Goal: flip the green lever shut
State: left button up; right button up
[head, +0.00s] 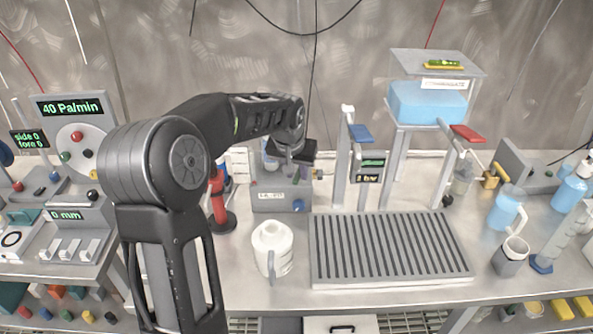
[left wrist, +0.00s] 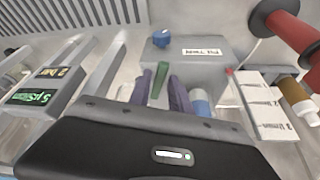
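A grey box (left wrist: 193,60) with a white label shows in the left wrist view, with a small green lever (left wrist: 158,84) in front of it. The same box (head: 270,201) stands on the bench in the head view, below my left gripper (head: 293,160). In the left wrist view the two dark fingers of my left gripper (left wrist: 161,90) are apart, one on each side of the green lever. I cannot tell whether either finger touches it. My right gripper is not in view.
A blue knob (left wrist: 162,38) sits on the box. A red stand (head: 219,205) is close on the left, a white jug (head: 272,248) in front, and a grey slatted tray (head: 390,250) to the right. Posts with a blue paddle (head: 361,133) rise just right of the gripper.

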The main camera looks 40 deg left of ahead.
pick_arm(q)
grip_shut()
dwell(1.1)
